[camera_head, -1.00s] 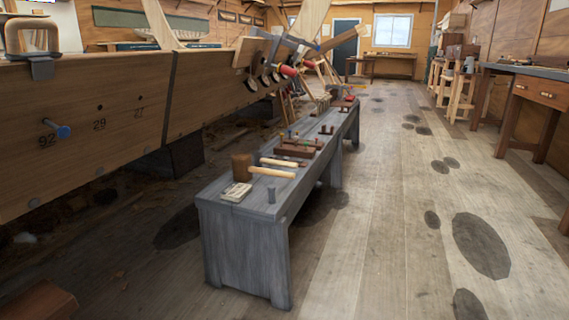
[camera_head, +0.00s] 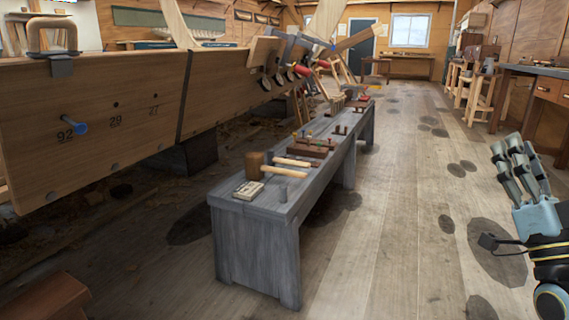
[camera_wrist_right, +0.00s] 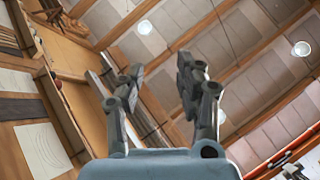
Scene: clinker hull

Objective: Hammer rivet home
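Open dark holes show by the marks 29 and 27. A mallet with a brown block head (camera_head: 254,167) and a pale handle (camera_head: 283,172) lies on the near end of the grey bench (camera_head: 255,245). A second pale handle (camera_head: 293,162) lies just behind it. My right gripper (camera_head: 512,150) is raised at the right edge, fingers up, far from bench and hull. In the right wrist view (camera_wrist_right: 160,72) its fingers stand apart with nothing between them. My left gripper is not in view.
A pale block (camera_head: 248,190) lies at the bench's near corner. Several small tools and a brown wooden box (camera_head: 310,148) lie farther along. A clamp (camera_head: 52,45) grips the plank's top edge. A workbench (camera_head: 535,75) stands at the right.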

